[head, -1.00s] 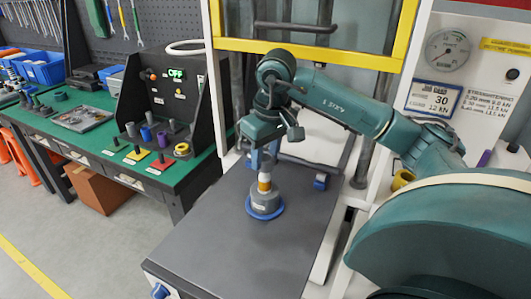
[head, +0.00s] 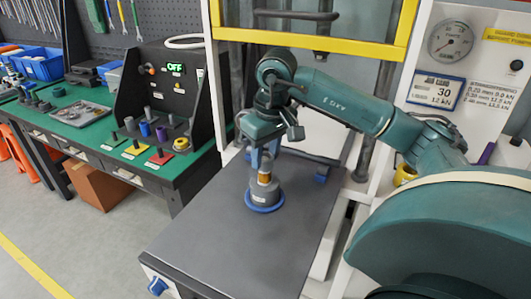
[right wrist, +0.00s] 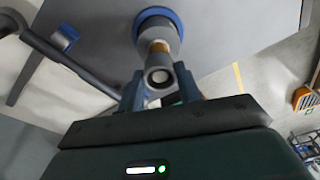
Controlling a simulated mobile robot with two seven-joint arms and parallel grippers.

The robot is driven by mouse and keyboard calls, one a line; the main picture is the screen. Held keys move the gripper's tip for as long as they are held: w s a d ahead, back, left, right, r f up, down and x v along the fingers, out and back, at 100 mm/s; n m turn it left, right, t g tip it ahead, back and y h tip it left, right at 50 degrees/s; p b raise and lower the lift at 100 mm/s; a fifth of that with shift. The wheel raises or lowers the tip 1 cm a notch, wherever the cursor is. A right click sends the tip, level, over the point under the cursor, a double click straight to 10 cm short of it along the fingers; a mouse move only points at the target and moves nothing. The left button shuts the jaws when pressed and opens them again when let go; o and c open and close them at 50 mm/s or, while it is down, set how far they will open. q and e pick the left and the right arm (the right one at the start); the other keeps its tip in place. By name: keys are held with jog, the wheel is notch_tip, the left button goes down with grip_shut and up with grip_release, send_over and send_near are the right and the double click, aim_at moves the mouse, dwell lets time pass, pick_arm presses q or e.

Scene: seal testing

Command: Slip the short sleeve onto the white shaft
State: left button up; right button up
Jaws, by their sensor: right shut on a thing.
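My right gripper (head: 265,158) points straight down over a round grey base (head: 265,193) with a blue ring (head: 266,209) under it. It is shut on the short sleeve. In the right wrist view, a light grey round end with a dark opening (right wrist: 160,76) shows between the fingers of the right gripper (right wrist: 160,80). An amber band (right wrist: 158,47) lies just beyond it, in line with the base; the band also shows in the head view (head: 265,178). The fingers hide much of the stack, so I cannot tell how far sleeve and white shaft overlap. My left gripper is out of view.
The base stands on a dark grey table (head: 225,240). A green bench (head: 95,130) at left holds several cylinders and coloured pads, and a black panel (head: 165,85) reading OFF. A yellow-edged frame (head: 310,35) and a gauge board (head: 445,60) stand behind my arm.

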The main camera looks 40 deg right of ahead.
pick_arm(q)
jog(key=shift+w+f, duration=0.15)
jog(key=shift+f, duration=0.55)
pick_arm(e)
jog(key=shift+f, duration=0.2)
pick_arm(q)
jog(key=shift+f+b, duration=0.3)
jog(key=shift+b, duration=0.2)
pick_arm(e)
jog(key=shift+f, duration=0.3)
jog(key=o, duration=0.7)
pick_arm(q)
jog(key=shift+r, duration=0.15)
pick_arm(e)
jog(key=o, duration=0.6)
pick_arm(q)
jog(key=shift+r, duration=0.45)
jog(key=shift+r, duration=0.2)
pick_arm(e)
jog(key=shift+r, duration=0.15)
